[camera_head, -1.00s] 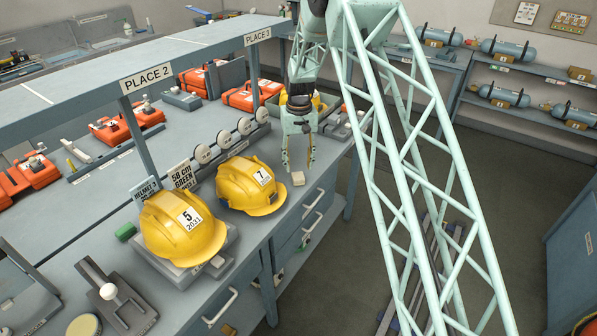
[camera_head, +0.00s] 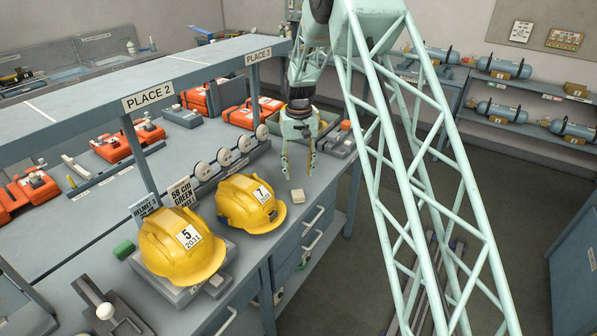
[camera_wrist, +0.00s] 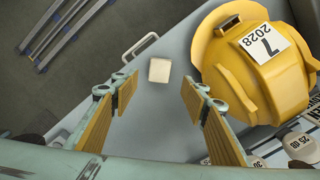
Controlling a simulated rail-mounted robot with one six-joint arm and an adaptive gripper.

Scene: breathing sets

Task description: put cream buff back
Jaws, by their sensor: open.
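The cream buff appears as a small cream block (camera_head: 297,196) lying on the bench near its front edge, just right of the yellow helmet marked 7 (camera_head: 250,204). My gripper (camera_head: 299,173) is open and points down above the bench, with its fingertips a little beyond the block in the head view. In the wrist view the block (camera_wrist: 159,70) lies ahead of the two spread fingers (camera_wrist: 157,93), roughly centred between their lines. Nothing is held. I cannot tell the exact height of the fingertips over the bench.
A second yellow helmet marked 5 (camera_head: 182,248) sits on a grey stand. A row of round white discs (camera_head: 226,157) runs behind the helmets. A drawer handle (camera_wrist: 140,46) juts out beyond the bench edge.

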